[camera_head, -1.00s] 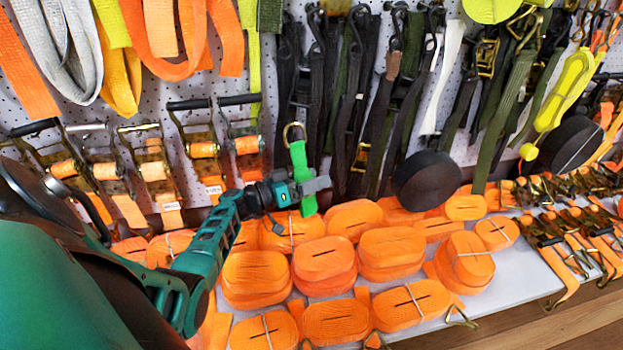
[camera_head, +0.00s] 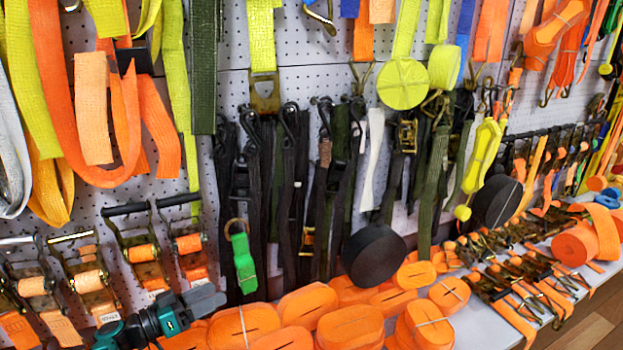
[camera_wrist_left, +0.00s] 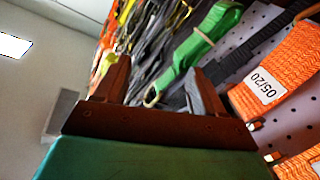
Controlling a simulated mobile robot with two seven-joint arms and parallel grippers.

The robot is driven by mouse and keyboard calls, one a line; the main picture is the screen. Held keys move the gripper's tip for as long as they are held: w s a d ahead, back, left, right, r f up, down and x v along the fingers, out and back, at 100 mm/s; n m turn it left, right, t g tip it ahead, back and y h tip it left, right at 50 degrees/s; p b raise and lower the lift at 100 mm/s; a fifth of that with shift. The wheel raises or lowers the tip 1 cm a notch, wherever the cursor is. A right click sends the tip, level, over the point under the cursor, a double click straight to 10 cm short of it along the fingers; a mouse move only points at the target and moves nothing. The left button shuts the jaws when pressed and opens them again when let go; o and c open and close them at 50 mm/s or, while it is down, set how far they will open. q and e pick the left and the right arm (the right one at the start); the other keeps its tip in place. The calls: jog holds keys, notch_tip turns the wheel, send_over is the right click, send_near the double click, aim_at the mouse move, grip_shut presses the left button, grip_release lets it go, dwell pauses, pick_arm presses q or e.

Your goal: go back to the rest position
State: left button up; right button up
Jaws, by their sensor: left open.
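My left gripper (camera_head: 207,300) is low in the head view, left of centre, in front of the wall. In the left wrist view its two fingers (camera_wrist_left: 158,82) stand apart with nothing held between them. A short green strap with a brass ring (camera_head: 244,262) hangs at the wall, up and right of the gripper and apart from it in the head view. The green strap also shows beyond the fingers in the left wrist view (camera_wrist_left: 205,45). My right gripper is in neither view.
Orange rolled straps (camera_head: 308,303) lie on a white shelf (camera_head: 480,325) below the wall. Ratchet buckles (camera_head: 140,252) hang close behind my left arm. Dark straps (camera_head: 290,190) and a black roll (camera_head: 373,255) are on the pegboard to the right.

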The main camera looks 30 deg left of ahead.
pick_arm(q)
jog(key=s+d+f+m+g+y, duration=0.2)
jog(key=s+d+g, duration=0.5)
jog(key=d, duration=0.5)
jog(key=s+d+f+m+g+y, duration=0.2)
jog(key=s+d+f+g, duration=0.1)
jog(key=s+d+g, duration=0.65)
jog(key=d+r+n+t+y, duration=0.2)
jog(key=d+r+t+y, duration=0.15)
jog(key=r, duration=0.35)
jog(key=w+d+t+h+p, duration=0.2)
jog(key=w+d+t+h, duration=0.2)
jog(key=w+d+t, duration=0.4)
jog(key=s+a+r+y+p, duration=0.1)
jog(key=a+r+p, duration=0.4)
jog(key=r+p, duration=0.6)
jog(key=y+p, duration=0.1)
jog(key=p, duration=0.7)
jog(key=shift+s+a+r+m+g, duration=0.2)
jog(key=shift+a+r+m+g, duration=0.05)
jog(key=shift+r+m+g, duration=0.1)
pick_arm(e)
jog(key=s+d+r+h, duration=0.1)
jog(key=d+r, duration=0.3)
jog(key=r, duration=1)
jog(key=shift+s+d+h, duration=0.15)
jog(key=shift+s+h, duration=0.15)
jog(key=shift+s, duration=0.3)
